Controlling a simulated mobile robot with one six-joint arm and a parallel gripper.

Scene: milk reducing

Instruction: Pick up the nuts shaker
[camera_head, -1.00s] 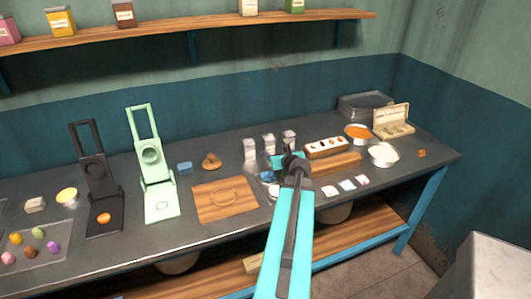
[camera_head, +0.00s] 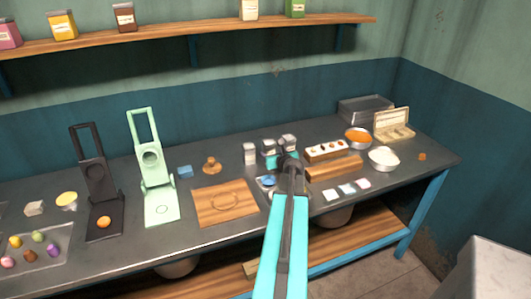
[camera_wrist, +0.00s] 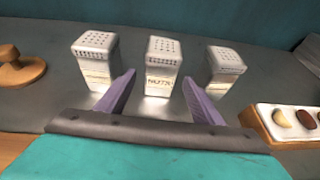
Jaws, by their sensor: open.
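The nuts shaker (camera_wrist: 161,68) is a pale box-shaped shaker with a perforated silver top and a label reading "NUTS". It stands upright in the middle of a row of three similar shakers in the wrist view. In the head view, the shaker (camera_head: 269,147) is partly hidden behind my arm's end. My gripper (camera_wrist: 155,84) is open, its two purple fingers pointing at the nuts shaker, one on each side of its lower part in the picture. I cannot tell whether the fingers touch it.
Another shaker stands on the left (camera_wrist: 95,60) and one on the right (camera_wrist: 224,68), close to the fingers. A wooden tray with several round pieces (camera_head: 326,150) lies to the right. A wooden stamp (camera_head: 211,165) and board (camera_head: 225,201) lie to the left.

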